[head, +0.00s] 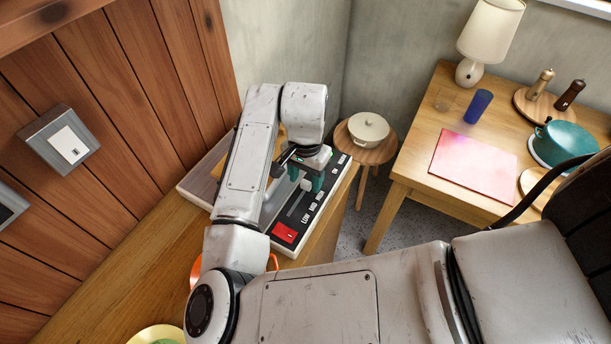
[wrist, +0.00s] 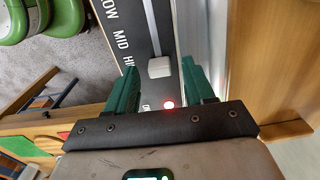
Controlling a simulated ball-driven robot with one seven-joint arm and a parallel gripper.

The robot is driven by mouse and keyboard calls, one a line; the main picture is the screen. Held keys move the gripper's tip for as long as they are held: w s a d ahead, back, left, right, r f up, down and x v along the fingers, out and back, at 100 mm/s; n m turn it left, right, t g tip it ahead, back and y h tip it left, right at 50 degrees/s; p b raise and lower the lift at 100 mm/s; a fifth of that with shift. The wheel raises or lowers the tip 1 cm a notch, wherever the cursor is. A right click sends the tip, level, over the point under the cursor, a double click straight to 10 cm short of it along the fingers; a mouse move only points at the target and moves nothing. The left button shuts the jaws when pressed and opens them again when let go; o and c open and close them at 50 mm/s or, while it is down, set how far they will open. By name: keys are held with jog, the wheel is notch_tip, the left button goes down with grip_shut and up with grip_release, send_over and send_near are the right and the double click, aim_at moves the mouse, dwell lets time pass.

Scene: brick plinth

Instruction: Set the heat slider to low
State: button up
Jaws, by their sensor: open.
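The dark control panel (head: 296,227) lies on the wooden counter and carries a heat slider with LOW, MID and HIGH labels. In the wrist view the slider's pale, blocky knob (wrist: 159,67) sits in its slot (wrist: 153,22), beside the HIGH label, whose end is hidden by a finger. My gripper (head: 307,178) is over the panel with its green fingers apart. In the wrist view my gripper (wrist: 159,72) has one finger on each side of the knob, with gaps visible; whether the tips reach its height I cannot tell. In the head view the knob is not clearly visible.
A red square (head: 285,233) is at the panel's near end. A red light (wrist: 168,105) glows near my fingers. The plank wall (head: 110,120) bounds the counter at left. A pale lidded pot (head: 368,128) stands on a stool beyond the panel; a wooden table (head: 420,178) is at right.

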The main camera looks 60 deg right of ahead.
jog(key=shift+f, duration=0.35)
jog(key=shift+c, duration=0.3)
grip_shut()
